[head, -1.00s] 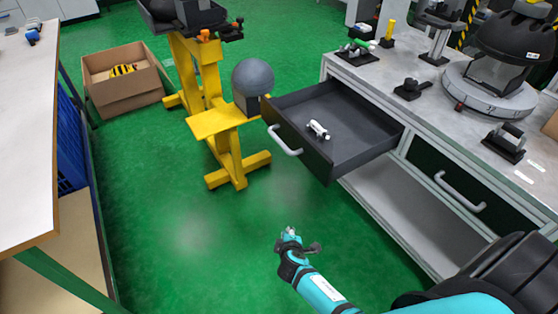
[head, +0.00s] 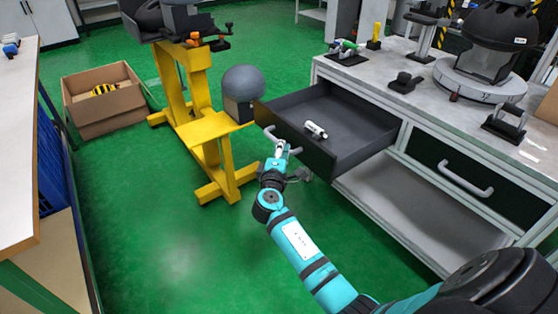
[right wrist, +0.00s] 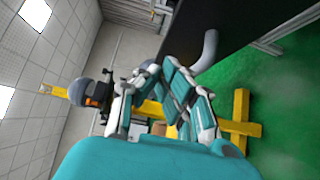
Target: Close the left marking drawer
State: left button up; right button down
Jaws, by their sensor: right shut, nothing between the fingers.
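The left marking drawer (head: 318,157) is dark, has a grey bar handle (head: 293,150), and stands pulled out of the workbench. A small white and black device (head: 316,130) lies inside it. My right gripper (head: 281,147) is shut and empty at the drawer's handle; I cannot tell whether they touch. In the right wrist view, the teal gripper fingers (right wrist: 160,95) are near the curved grey handle (right wrist: 208,52), with the dark drawer front (right wrist: 240,25) beyond. My left gripper is not in view.
The workbench (head: 375,78) carries several tools, and a closed drawer (head: 440,165) is at right. A cardboard box (head: 105,118) sits on the green floor, which is clear in front.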

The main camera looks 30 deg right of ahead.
aim_at(295, 129)
jog(key=d, duration=0.1)
jog(key=w+d, duration=0.1)
jog(key=d, duration=0.1)
jog(key=w+d, duration=0.1)
jog(key=shift+d, duration=0.75)
jog(key=shift+d, duration=0.1)
